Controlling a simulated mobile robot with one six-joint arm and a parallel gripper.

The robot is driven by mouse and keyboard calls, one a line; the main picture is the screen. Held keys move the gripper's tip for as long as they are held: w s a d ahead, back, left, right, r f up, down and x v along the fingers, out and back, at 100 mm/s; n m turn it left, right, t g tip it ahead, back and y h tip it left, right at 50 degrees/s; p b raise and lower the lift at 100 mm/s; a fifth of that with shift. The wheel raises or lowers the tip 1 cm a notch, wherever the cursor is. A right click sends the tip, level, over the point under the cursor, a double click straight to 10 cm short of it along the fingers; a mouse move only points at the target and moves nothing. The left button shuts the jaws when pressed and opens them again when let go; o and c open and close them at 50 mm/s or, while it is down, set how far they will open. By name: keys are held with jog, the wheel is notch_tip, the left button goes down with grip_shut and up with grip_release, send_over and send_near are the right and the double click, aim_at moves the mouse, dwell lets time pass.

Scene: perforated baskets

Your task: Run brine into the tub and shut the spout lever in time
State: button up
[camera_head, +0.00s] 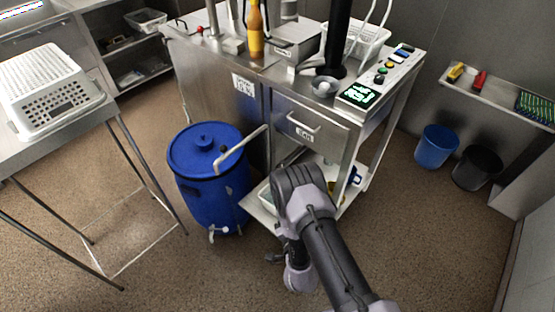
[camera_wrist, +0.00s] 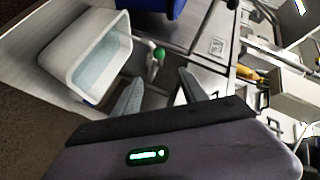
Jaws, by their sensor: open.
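The white tub (camera_wrist: 118,51) stands on a pale surface in the wrist view, with clear pale liquid inside. A green knob (camera_wrist: 158,53) on a whitish fitting is just right of the tub; it looks like the spout lever, but whether it is open or shut is unclear. I cannot make out a running stream. My gripper (camera_wrist: 160,80) is open and empty, its two fingers pointing toward the green knob and apart from it. In the head view the tub (camera_head: 265,195) is partly hidden behind my arm, and my fingers are hidden.
A blue lidded barrel (camera_head: 205,190) stands left of the steel cart (camera_head: 300,100), with a white bent pipe (camera_head: 240,150) above it. A white perforated basket (camera_head: 60,112) sits on the left table. Blue (camera_head: 436,147) and black (camera_head: 477,168) bins stand right.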

jog(key=b+x, duration=0.2)
jog(key=x, duration=0.3)
jog(key=b+x, duration=0.3)
jog(key=x, duration=0.2)
jog(key=b+x, duration=0.2)
jog(key=x, duration=0.3)
jog(key=shift+w+a+f, duration=0.2)
jog(key=shift+a+f, duration=0.25)
jog(key=shift+w+a+b, duration=0.1)
jog(key=shift+w+b, duration=0.2)
jog(key=shift+w, duration=0.15)
jog(key=shift+r, duration=0.1)
grip_shut()
